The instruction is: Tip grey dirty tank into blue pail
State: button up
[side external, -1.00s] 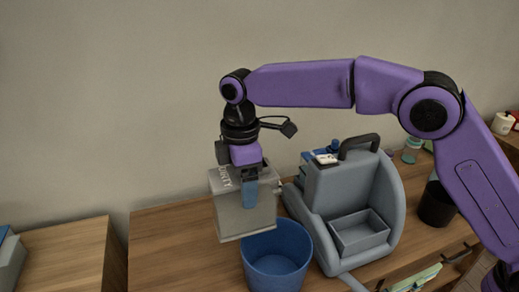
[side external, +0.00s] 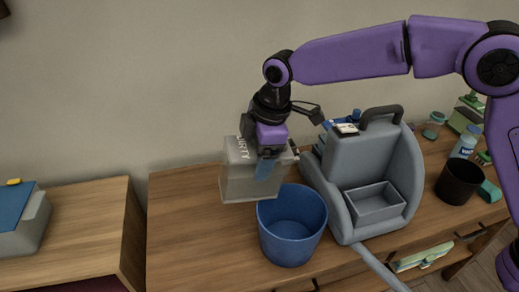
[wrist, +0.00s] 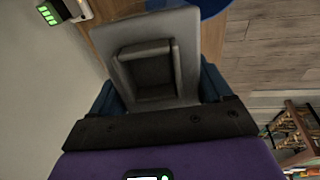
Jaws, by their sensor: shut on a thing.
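The grey tank (side external: 240,182), marked DIRTY, hangs in my gripper (side external: 266,170) above the table. In the wrist view the tank (wrist: 190,70) shows a dark recess between my blue fingers, and a bit of the pail (wrist: 212,6) shows at the top.
A grey machine (side external: 352,165) with a dark handle and open tray stands close right of the pail. A black cup (side external: 459,183) and several bottles stand farther right. A separate wooden cabinet (side external: 85,220) is at left. Table left of the pail (side external: 190,235) is clear.

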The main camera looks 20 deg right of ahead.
jog(key=shift+w+a+f+t+y, duration=0.15)
jog(key=shift+w+f+t+y, duration=0.05)
jog(key=shift+f+t+y, duration=0.7)
jog(key=shift+w+a+f+t+y, duration=0.15)
jog(key=shift+a+f+t+y, duration=0.05)
jog(key=shift+f+t+y, duration=0.65)
jog(key=shift+w+a+f+t+y, duration=0.2)
jog(key=shift+f+t+y, duration=0.55)
jog(key=shift+t+y, duration=0.3)
jog(key=shift+f+t+y, duration=0.15)
jog(key=shift+t+y, duration=0.15)
jog(key=shift+f+t+y, duration=0.3)
jog(key=shift+t+y, duration=0.3)
jog(key=shift+f+t+y, duration=0.15)
jog(key=shift+t+y, duration=0.15)
